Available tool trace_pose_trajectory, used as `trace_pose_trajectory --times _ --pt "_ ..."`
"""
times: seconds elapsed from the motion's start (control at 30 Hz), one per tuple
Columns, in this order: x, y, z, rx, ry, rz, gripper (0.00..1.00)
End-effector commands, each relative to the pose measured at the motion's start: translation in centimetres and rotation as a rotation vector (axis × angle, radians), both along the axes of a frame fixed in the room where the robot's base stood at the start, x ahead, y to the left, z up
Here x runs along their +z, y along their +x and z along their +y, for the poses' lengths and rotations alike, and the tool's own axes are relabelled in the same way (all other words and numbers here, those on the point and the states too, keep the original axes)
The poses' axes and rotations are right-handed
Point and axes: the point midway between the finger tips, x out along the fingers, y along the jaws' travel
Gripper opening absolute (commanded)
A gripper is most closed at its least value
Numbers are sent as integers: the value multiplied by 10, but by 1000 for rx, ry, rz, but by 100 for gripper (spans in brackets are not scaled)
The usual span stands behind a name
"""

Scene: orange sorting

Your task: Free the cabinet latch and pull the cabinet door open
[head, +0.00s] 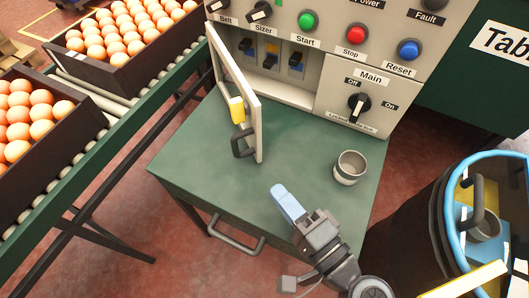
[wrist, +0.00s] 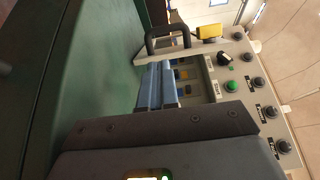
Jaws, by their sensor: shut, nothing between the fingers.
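The cabinet door (head: 250,108) stands swung out from the cabinet, hinged at its left side, with breakers showing inside. The yellow latch (head: 237,110) is on the door's outer face. The dark door handle (head: 243,144) is below it. In the wrist view the handle (wrist: 168,37) and yellow latch (wrist: 208,32) are beyond my fingers. My gripper (head: 284,198) has blue fingers, shut and empty, over the green table, to the right of and nearer than the door. It is apart from the handle. The fingers also show in the wrist view (wrist: 155,86).
A metal cup (head: 349,168) stands on the green table (head: 200,150) right of the door. The control panel (head: 345,55) with buttons rises behind. Orange crates (head: 125,68) sit on a conveyor at left. A blue-rimmed barrel (head: 450,200) stands at right.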

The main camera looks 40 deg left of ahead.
Motion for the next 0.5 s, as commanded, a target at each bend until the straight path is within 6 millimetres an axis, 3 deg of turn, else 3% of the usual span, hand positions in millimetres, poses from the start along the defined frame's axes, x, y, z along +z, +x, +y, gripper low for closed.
trace_pose_trajectory --times 0.17,0.5 --pt "1 4 15 2 1 -1 0" --pt "2 18 71 3 0 -2 0"
